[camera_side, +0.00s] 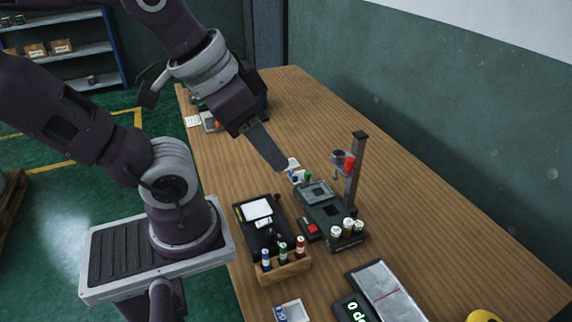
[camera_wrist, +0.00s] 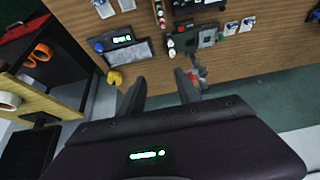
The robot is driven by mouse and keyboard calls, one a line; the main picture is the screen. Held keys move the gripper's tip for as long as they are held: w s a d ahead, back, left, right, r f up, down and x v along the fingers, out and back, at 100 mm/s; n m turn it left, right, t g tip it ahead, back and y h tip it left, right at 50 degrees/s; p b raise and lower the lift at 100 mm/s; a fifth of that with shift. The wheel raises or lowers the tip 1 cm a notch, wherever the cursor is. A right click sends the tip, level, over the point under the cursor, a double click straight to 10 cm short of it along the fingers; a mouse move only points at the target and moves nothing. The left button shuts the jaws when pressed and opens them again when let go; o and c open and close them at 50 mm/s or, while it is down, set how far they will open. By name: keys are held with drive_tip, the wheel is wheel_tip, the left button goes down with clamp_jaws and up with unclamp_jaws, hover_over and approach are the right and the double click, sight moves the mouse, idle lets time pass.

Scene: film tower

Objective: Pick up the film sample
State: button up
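Small white packets with blue print lie on the wooden table: one (camera_side: 291,311) at the front edge in the side view, and others (camera_side: 293,165) by my gripper's tip. The wrist view shows a pair on the right (camera_wrist: 231,28) and a pair at top left (camera_wrist: 104,8). I cannot tell which is the film sample. My gripper (camera_wrist: 161,84) is open in the wrist view, its two fingers apart with nothing seen between them. In the side view its fingers (camera_side: 281,163) overlap and point down toward the packets; contact cannot be told.
A dark green device (camera_side: 319,213) with a tall post (camera_side: 356,165) stands right of my gripper. A black stand (camera_side: 246,238), a wooden bottle rack (camera_side: 287,273), a scale display (camera_side: 352,308) and a grey plate (camera_side: 385,290) are nearer.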

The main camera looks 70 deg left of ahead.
drive_tip(key=w+a+f+n+g, duration=0.35)
drive_tip(key=w+a+n, duration=0.65)
drive_tip(key=w+a, duration=0.85)
drive_tip(key=a+f+n, duration=0.2)
drive_tip(key=a+f, duration=0.5)
drive_tip(key=f, duration=0.1)
drive_tip(key=a+f+n+g, duration=0.1)
drive_tip(key=a+f+n, duration=0.2)
drive_tip(key=a+f, duration=0.5)
drive_tip(key=a+f+n+g, duration=0.1)
drive_tip(key=a+f+n, duration=0.2)
drive_tip(key=a+f, duration=0.4)
drive_tip(key=shift+a+f, duration=0.25)
drive_tip(key=shift+f, duration=0.95)
drive_tip(key=f, duration=0.6)
drive_tip(key=shift+w+f, duration=0.3)
drive_tip(key=shift+f, duration=0.1)
clamp_jaws()
